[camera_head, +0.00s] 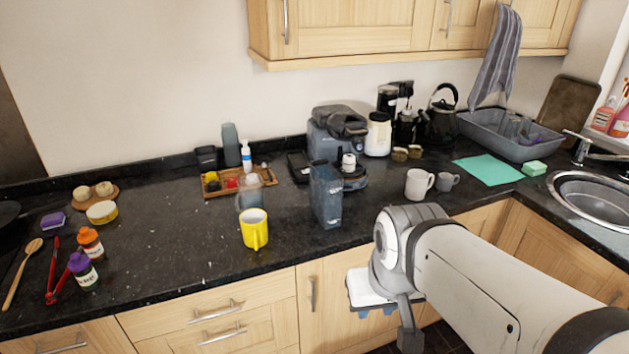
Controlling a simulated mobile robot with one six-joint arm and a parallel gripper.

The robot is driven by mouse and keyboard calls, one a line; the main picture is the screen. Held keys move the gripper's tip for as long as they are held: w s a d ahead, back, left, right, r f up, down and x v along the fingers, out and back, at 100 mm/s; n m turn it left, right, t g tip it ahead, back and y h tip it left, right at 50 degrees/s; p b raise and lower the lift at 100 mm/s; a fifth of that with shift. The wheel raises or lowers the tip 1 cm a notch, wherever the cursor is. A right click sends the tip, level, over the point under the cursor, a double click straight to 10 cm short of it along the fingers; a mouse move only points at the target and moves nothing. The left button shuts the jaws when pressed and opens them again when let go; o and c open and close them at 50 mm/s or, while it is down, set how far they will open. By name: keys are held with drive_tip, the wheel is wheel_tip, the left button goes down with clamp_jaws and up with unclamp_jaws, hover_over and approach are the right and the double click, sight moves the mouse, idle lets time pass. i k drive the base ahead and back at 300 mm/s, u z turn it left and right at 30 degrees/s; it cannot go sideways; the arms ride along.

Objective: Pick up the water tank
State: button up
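The water tank (326,196), a tall translucent blue-grey container, stands upright on the dark counter near its front edge, in front of the coffee machine (335,132). My gripper (382,312) is in front of the counter, below its edge and to the right of the tank, apart from it. It points downward, and its fingers are partly hidden by my own wrist. I cannot tell whether it is open or shut. Nothing seems to be held in it.
A yellow mug (254,230) and a clear container (249,193) stand left of the tank. A wooden tray (212,193) with small items lies behind them. Upper cabinets (370,30) overhang the back.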

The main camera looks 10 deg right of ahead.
sight(326, 183)
drive_tip(key=u, duration=0.05)
drive_tip(key=i, duration=1)
drive_tip(key=z, duration=0.05)
